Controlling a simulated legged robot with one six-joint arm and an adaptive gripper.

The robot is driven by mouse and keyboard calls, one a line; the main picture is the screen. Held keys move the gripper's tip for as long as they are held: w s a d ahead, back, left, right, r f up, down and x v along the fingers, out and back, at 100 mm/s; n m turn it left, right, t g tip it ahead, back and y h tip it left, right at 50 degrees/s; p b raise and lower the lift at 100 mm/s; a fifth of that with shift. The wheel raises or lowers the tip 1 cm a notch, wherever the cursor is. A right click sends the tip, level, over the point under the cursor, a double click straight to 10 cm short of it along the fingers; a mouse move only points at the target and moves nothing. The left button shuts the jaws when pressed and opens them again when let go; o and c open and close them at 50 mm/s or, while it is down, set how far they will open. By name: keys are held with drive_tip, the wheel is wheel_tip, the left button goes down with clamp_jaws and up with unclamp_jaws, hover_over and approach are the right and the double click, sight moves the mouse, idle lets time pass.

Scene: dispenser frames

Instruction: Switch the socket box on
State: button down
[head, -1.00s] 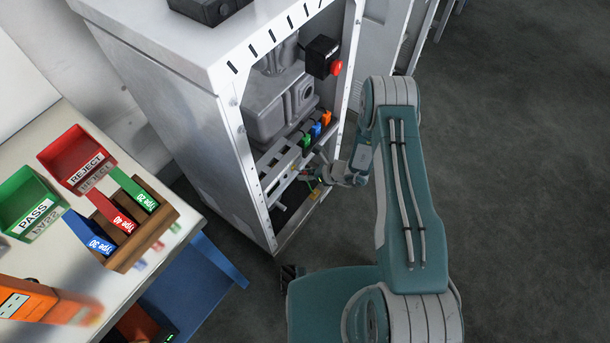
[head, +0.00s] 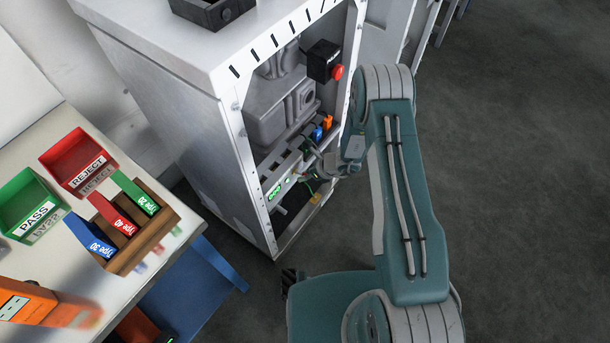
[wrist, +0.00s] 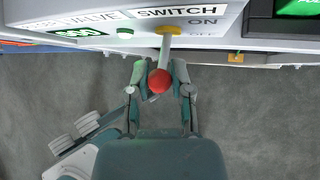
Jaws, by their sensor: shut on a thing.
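In the wrist view a lever with a red ball knob (wrist: 160,81) comes out of a yellow base on a white panel (wrist: 222,15) marked SWITCH, ON and OFF. My gripper (wrist: 159,70) is shut on the lever, with a finger on each side just by the knob. In the head view my gripper (head: 316,174) reaches into the lower part of the open cabinet, and the lever is too small to tell there. A lit green display (head: 275,192) shows on the box front left of my gripper. A lit green display (wrist: 80,32) also shows in the wrist view.
The white cabinet frame (head: 238,150) stands around the opening. A black box with a red button (head: 337,72) is above my arm. A bench at left holds a red REJECT bin (head: 78,160), a green PASS bin (head: 30,205) and a wooden rack (head: 150,240). Floor at right is clear.

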drive_tip(key=c, duration=0.5)
unclamp_jaws()
drive_tip(key=shift+w+r, duration=0.1)
drive_tip(key=shift+w, duration=0.15)
drive_tip(key=shift+s, duration=0.1)
drive_tip(key=v, duration=1.1)
drive_tip(key=shift+d+r, duration=0.25)
drive_tip(key=shift+r, duration=0.05)
